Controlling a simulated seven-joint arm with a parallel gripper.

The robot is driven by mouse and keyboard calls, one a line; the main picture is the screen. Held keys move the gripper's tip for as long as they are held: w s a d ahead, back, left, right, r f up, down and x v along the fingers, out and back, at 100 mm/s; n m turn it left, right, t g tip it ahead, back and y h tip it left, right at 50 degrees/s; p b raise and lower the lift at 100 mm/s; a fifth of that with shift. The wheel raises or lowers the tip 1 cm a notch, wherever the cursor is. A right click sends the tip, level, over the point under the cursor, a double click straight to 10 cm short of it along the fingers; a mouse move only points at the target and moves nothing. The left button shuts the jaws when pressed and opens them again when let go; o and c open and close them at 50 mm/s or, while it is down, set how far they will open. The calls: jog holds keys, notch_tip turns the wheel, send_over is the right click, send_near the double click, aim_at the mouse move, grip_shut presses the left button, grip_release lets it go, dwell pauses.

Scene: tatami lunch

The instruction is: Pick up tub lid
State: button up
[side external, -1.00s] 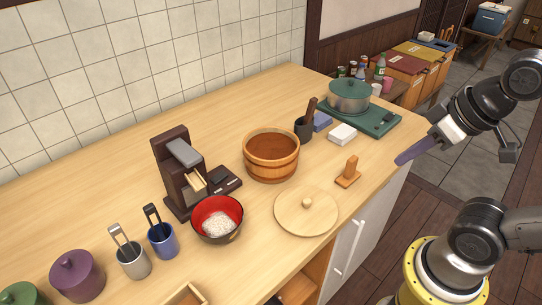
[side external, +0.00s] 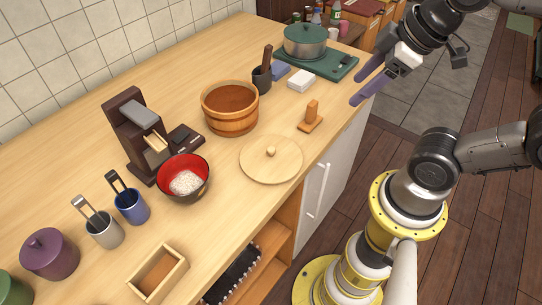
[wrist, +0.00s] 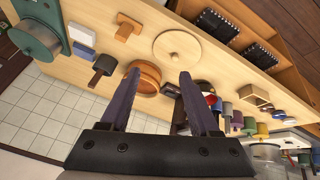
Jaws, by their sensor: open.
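The tub lid (side external: 257,167), a flat round pale-wood disc with a small knob in its centre, lies knob up on the counter near its front edge. It also shows in the wrist view (wrist: 188,45), above and beyond my fingers. The round brown wooden tub (side external: 230,121) stands open behind it; in the wrist view the tub (wrist: 149,80) shows between my fingers. My gripper (side external: 359,87) is open and empty, with two long purple fingers. It is in the air to the right of the lid, apart from it; both fingers show in the wrist view (wrist: 158,76).
A wooden stand with an upright handle (side external: 311,116) is right of the lid. A red bowl of rice (side external: 184,182) is at its left, a dark dispenser (side external: 133,135) behind. A green pot (side external: 305,42), white box (side external: 301,79) and dark mortar (side external: 262,80) stand farther right. Counter in front is narrow.

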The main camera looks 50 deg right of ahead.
jog(key=w+r+n+g, duration=0.1)
jog(key=w+n, duration=0.3)
jog(key=n, duration=0.1)
jog(key=n+g, duration=0.5)
jog(key=n, duration=0.4)
send_over(271, 148)
notch_tip(271, 148, down, 8)
jog(key=shift+m, duration=0.3)
jog(key=f, duration=0.7)
jog(key=shift+s+d+f, duration=0.15)
jog(key=shift+s+f, duration=0.15)
jog(key=shift+f, duration=0.1)
jog(key=shift+w+f, duration=0.15)
jog(key=shift+f, duration=1.2)
jog(key=shift+w+f, duration=0.1)
jog(key=shift+f, duration=1.2)
grip_shut()
jog(key=shift+a, duration=0.2)
